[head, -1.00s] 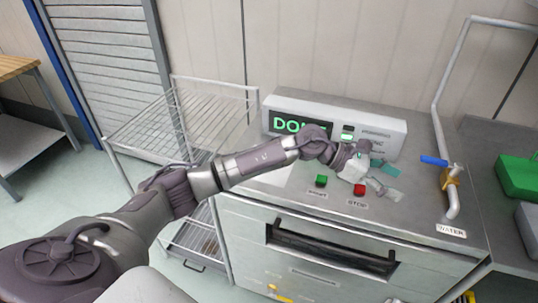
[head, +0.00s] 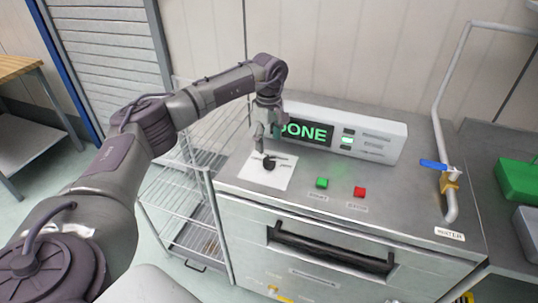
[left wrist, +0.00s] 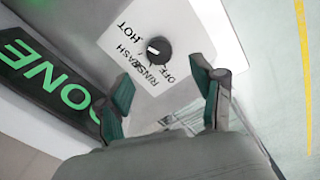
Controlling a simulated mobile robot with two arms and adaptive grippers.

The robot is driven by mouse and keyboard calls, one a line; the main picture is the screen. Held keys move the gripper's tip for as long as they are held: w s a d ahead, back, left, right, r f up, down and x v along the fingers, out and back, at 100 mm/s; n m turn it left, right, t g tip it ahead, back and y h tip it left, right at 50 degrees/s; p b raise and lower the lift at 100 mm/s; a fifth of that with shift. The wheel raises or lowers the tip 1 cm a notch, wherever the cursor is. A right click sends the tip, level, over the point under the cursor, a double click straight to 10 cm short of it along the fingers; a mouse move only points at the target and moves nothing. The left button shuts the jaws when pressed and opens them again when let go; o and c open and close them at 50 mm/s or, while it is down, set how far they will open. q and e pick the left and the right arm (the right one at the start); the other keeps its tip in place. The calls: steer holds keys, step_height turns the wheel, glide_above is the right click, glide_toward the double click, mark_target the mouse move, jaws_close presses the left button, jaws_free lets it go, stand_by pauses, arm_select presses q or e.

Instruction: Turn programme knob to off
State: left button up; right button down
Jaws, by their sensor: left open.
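The programme knob (head: 269,163) is a small black dial on a white label plate (head: 284,178) at the machine top's left. In the left wrist view the knob (left wrist: 159,52) has a white mark on the side towards HOT and WASH; I cannot tell exactly which word it points at. RINSE and OFF are printed on the side nearer my fingers. My left gripper (head: 266,138) is just above and behind the knob, pointing down. Its teal-padded fingers (left wrist: 162,85) are spread, with nothing between them, apart from the knob. My right gripper is not in view.
The display box (head: 385,138) reads DONE and stands close behind the knob. Green (head: 321,183) and red (head: 360,191) buttons sit to the right. A water tap with a blue handle (head: 433,162) is at the far right. A wire rack (head: 185,190) stands left.

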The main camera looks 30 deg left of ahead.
mark_target(269, 160)
arm_select(q)
step_height(269, 160, down, 7)
steer(key=shift+f+p, duration=0.1)
steer(key=shift+p, duration=0.6)
steer(key=c, duration=1.1)
steer(key=shift+c, duration=0.2)
